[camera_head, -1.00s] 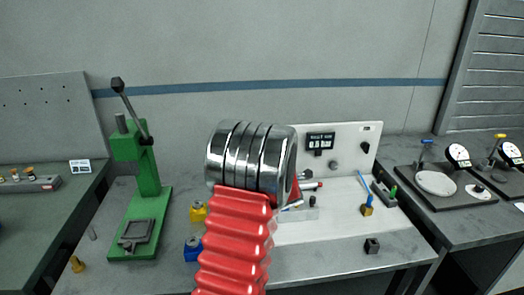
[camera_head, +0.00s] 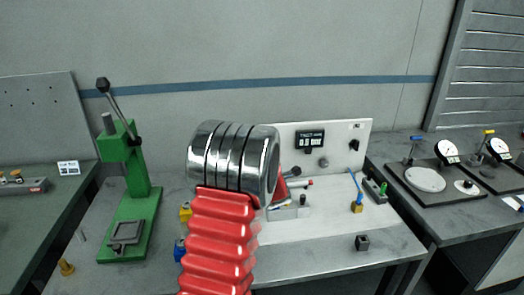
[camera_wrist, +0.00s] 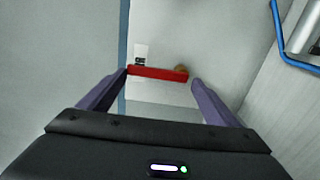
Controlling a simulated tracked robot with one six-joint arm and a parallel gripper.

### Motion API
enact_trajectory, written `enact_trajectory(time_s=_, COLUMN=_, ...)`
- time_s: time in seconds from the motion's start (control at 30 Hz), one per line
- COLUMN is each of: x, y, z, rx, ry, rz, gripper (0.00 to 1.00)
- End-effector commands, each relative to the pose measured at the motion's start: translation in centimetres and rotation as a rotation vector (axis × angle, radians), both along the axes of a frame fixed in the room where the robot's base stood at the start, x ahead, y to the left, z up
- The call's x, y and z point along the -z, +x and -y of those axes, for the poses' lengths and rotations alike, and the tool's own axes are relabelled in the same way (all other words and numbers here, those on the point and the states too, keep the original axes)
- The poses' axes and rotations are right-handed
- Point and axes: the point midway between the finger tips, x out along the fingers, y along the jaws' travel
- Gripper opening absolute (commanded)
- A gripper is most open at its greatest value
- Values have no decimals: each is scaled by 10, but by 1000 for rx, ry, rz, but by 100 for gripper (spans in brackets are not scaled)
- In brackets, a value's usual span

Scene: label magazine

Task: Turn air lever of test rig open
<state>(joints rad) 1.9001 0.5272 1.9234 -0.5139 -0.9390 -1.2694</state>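The test rig (camera_head: 345,135) is a pale panel with a white base at the middle of the bench, carrying a dark display and knobs. My arm hides its left part in the head view. A red bar (camera_wrist: 158,73), which looks like a lever handle, lies crosswise in the wrist view. My gripper (camera_wrist: 160,76) has its two fingers wide apart, with the bar spanning most of the gap between the fingertips. I cannot tell whether they touch it. My gripper is hidden behind my arm in the head view.
A green lever press (camera_head: 130,200) stands left of my arm. A blue lever on a yellow block (camera_head: 357,206) and a small dark block (camera_head: 362,243) are on the right of the bench. Dial gauge stands (camera_head: 440,180) sit further right. A blue tube (camera_wrist: 290,55) shows in the wrist view.

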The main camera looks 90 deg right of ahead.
Motion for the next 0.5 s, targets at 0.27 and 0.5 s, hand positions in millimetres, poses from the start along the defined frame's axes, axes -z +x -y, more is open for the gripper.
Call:
enact_trajectory(time_s=0.27, x=-2, y=-1, z=0, rx=2, ry=-5, rz=1, gripper=95)
enact_trajectory(time_s=0.5, x=-3, y=-2, z=-4, rx=2, ry=-6, rz=2, gripper=95)
